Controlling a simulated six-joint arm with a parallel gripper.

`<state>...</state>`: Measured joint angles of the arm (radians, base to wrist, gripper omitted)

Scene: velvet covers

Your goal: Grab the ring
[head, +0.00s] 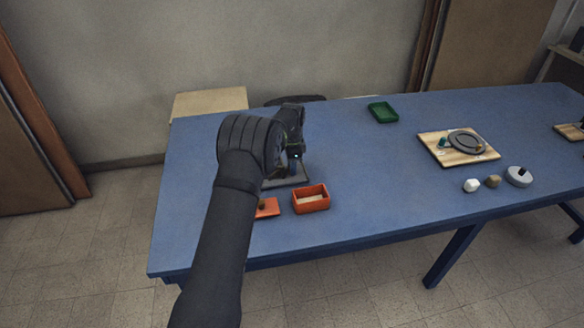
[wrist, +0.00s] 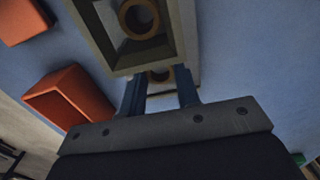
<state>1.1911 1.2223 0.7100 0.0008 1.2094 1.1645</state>
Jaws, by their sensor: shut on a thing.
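A brown ring (wrist: 138,18) shows at the top of the wrist view, inside a grey frame-like tray (wrist: 98,30) with sloping walls. In the head view my gripper (head: 294,155) is low over a dark grey flat thing (head: 292,180) on the table, and my arm hides part of the area.
A green tray (head: 383,112) is at the back. A wooden board (head: 435,146) with a grey disc (head: 466,142) is at right.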

